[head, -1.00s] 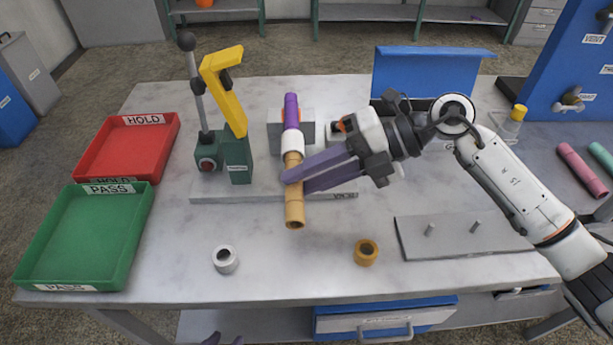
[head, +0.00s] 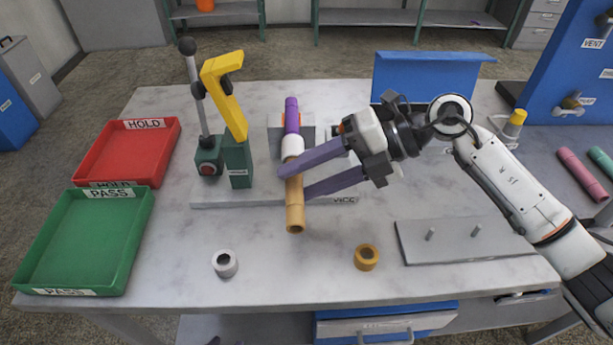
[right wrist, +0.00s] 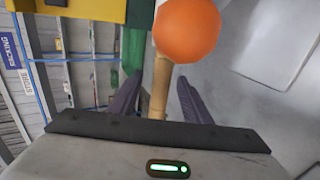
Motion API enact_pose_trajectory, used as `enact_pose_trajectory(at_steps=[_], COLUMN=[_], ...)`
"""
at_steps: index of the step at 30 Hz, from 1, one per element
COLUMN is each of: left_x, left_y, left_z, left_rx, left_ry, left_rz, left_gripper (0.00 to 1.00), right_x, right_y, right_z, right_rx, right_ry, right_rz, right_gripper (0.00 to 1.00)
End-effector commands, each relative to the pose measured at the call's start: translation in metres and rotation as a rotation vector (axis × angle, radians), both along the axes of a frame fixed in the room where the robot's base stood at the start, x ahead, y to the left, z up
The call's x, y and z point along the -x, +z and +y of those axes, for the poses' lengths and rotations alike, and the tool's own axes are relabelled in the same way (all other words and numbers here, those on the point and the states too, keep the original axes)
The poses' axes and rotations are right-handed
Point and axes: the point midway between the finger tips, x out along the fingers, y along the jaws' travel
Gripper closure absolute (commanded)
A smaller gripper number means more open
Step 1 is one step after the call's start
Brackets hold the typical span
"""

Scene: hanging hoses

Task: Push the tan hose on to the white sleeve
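The tan hose (head: 295,205) runs toward me from the white sleeve (head: 292,146), its far end at the sleeve's near end. I cannot tell whether it sits over the sleeve. A purple hose (head: 291,115) is on the sleeve's far side, at the vice (head: 307,132). My right gripper (head: 292,183) is open, its purple fingers spread around the tan hose. In the right wrist view the tan hose (right wrist: 160,85) stands between the fingers with gaps on both sides. Only a small dark tip, perhaps my left gripper (head: 213,340), shows at the bottom edge.
A green stand with a yellow arm (head: 226,100) rises left of the hose. The red tray (head: 130,155) and green tray (head: 90,235) are at the left. A white ring (head: 225,263), an orange ring (head: 367,257) and a grey pegged plate (head: 460,241) lie in front.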

Motion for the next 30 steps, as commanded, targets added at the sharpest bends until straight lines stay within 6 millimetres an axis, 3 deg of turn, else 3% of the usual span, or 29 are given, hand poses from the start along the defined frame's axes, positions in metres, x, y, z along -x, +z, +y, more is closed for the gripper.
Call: enact_pose_trajectory(at_steps=[7,13,21,30], left_x=[-0.001,0.003,0.002,0.000], left_y=[0.000,-0.015,-0.016,-0.011], left_z=[0.001,0.006,0.005,0.000], left_rx=[0.006,-0.004,-0.005,0.002], left_ry=[0.006,0.011,0.009,0.002], left_rz=[-0.007,0.008,0.005,-0.003], left_gripper=[0.69,0.69,0.69,0.69], right_x=[0.001,-0.001,-0.001,0.000], right_y=[-0.001,0.019,0.043,0.051], right_z=[0.000,-0.037,-0.078,-0.090], right_rx=[0.001,0.004,0.003,0.000], right_ry=[0.002,-0.003,-0.002,0.000], right_rz=[0.002,-0.002,-0.001,0.000], right_gripper=[0.56,0.56,0.56,0.56])
